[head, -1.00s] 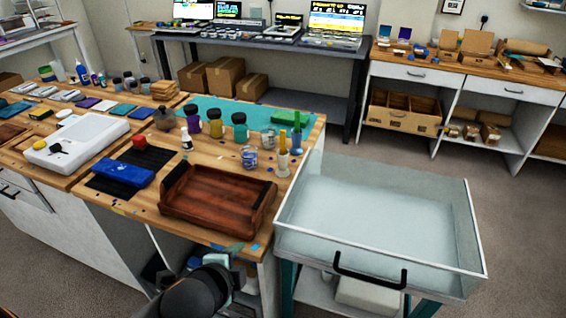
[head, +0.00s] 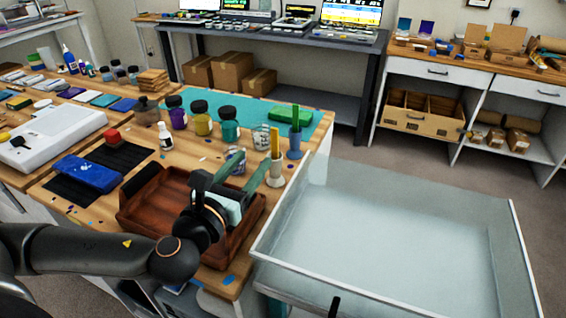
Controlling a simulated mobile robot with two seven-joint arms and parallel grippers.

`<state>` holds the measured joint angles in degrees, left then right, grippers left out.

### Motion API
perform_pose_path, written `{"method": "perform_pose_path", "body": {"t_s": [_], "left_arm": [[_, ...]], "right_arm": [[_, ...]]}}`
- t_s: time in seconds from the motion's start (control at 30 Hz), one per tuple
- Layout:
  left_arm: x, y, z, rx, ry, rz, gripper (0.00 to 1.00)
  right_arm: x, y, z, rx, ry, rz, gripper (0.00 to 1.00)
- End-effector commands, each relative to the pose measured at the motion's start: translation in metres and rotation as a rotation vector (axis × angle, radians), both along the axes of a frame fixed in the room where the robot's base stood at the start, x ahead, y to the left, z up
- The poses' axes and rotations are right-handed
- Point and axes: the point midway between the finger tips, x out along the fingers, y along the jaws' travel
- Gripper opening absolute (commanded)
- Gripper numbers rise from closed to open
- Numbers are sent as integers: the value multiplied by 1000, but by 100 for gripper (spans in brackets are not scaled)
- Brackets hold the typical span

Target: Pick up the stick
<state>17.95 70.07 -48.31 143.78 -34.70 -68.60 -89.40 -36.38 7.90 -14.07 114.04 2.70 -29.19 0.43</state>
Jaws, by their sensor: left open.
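A yellow stick (head: 275,143) stands upright in a small white holder (head: 275,174) near the right edge of the wooden table. A green stick (head: 295,117) stands upright in a blue holder (head: 294,147) just behind it. My left gripper (head: 251,164) is open above the brown wooden tray, with its greenish fingers pointing toward the holders. One fingertip appears close to the white holder; I cannot tell whether they touch. The gripper partly covers the tray and a patterned cup (head: 236,160). My right gripper is not in view.
The brown tray (head: 140,212) lies below my left gripper. Several dark-lidded jars, such as a teal one (head: 229,128), and a glass cup (head: 261,136) stand behind it. A clear-walled bin (head: 400,245) adjoins the table at right. A green block (head: 290,114) lies on a teal mat.

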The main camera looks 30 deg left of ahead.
Motion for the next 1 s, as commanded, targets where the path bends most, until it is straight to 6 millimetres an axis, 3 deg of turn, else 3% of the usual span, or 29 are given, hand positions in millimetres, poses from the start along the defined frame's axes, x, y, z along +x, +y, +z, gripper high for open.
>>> {"method": "perform_pose_path", "body": {"t_s": [0.17,0.43,0.73,1.0], "left_arm": [[9,1,-7,-1,-4,1,56],[57,4,-5,-3,-2,2,56],[82,7,-6,-3,-1,2,56],[118,12,-4,-3,-1,1,56]], "right_arm": [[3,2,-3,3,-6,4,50],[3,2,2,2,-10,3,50],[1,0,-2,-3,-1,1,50],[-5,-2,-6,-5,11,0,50]]}}
